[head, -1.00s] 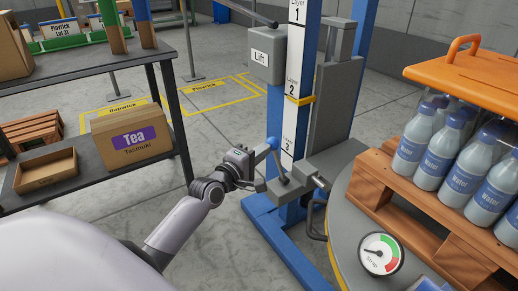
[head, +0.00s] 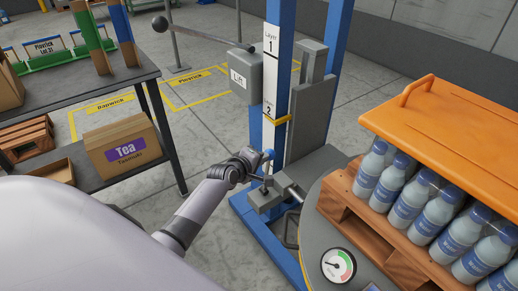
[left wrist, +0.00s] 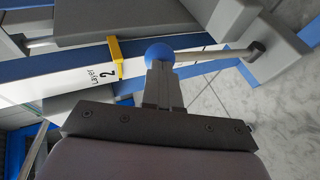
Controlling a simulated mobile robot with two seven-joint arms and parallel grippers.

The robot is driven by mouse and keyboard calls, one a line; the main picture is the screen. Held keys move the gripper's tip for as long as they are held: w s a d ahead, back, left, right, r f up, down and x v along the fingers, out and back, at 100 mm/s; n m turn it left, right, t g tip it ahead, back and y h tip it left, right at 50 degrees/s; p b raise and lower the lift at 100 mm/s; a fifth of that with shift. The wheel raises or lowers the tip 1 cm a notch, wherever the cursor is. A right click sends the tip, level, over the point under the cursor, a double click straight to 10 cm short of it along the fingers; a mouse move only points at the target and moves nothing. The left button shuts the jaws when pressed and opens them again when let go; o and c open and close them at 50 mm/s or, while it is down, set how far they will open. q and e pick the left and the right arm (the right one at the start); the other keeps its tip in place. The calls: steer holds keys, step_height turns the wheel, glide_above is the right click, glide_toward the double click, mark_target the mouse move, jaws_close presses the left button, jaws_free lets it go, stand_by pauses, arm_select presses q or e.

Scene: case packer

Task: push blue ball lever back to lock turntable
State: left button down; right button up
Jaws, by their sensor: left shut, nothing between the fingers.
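The lever's blue ball (head: 268,155) stands in front of the blue lift column, on a short grey rod that rises from the grey block beside the turntable (head: 318,222). In the left wrist view the ball (left wrist: 160,54) sits right at my fingertips, with its rod (left wrist: 215,54) running off to the right. My left gripper (head: 262,164) is shut and empty. Its closed fingers also show in the left wrist view (left wrist: 161,70), apparently touching the ball's near side. They partly hide the ball. My right gripper is not in view.
A pallet (head: 345,205) of water bottles under an orange cover (head: 440,125) stands on the turntable. A gauge (head: 338,266) lies at its front. The lift column (head: 262,60) rises behind the lever. A shelf with a Tea box (head: 122,150) is at left.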

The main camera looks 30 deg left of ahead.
mark_target(274, 155)
arm_select(q)
steer(key=shift+w+d+r+g+p, duration=0.15)
steer(key=shift+w+d+g+p, duration=0.15)
steer(key=shift+w+p, duration=0.25)
steer(key=shift+w+d+r+g+p, duration=0.15)
steer(key=shift+w+g+p, duration=0.25)
steer(key=shift+w+p, duration=0.1)
steer(key=shift+w+d+f, duration=0.25)
steer(key=shift+w+d, duration=0.05)
steer(key=shift+w, duration=0.25)
steer(key=shift+w+d+b, duration=0.25)
steer(key=shift+w+b, duration=0.15)
steer(key=shift+w, duration=0.2)
steer(key=shift+w+d+r, duration=0.1)
steer(key=shift+r, duration=0.05)
arm_select(e)
steer(key=shift+s+r, duration=0.25)
steer(key=shift+r, duration=0.7)
arm_select(q)
steer(key=shift+w+d+r+m, duration=0.1)
steer(key=shift+d+r+m, duration=0.05)
steer(key=shift+m, duration=0.15)
arm_select(e)
steer(key=shift+r, duration=0.15)
